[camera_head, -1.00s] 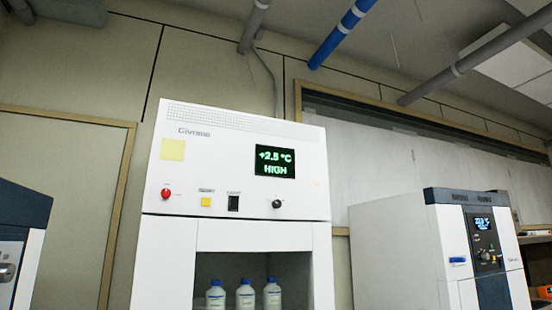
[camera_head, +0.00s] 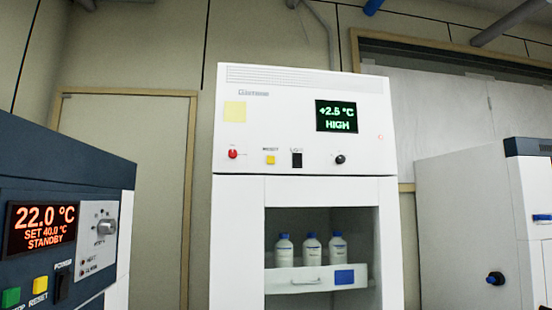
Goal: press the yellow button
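A small yellow button (camera_head: 270,160) sits on the front panel of the tall white cabinet (camera_head: 235,240), between a red knob (camera_head: 233,154) and a black switch (camera_head: 297,160). Its label is blurred. Another yellow button (camera_head: 40,285), labelled RESET, is on the dark blue unit (camera_head: 80,165) at the left edge, beside a green button (camera_head: 11,297). My gripper is not in view.
A pale yellow square (camera_head: 235,111) and a display (camera_head: 336,116) reading +2.5 °C HIGH are on the cabinet. Its open bay holds white bottles (camera_head: 312,250) on a white tray (camera_head: 290,281). A white unit (camera_head: 465,200) stands at right. The left unit's display (camera_head: 40,227) reads 22.0 °C, STANDBY.

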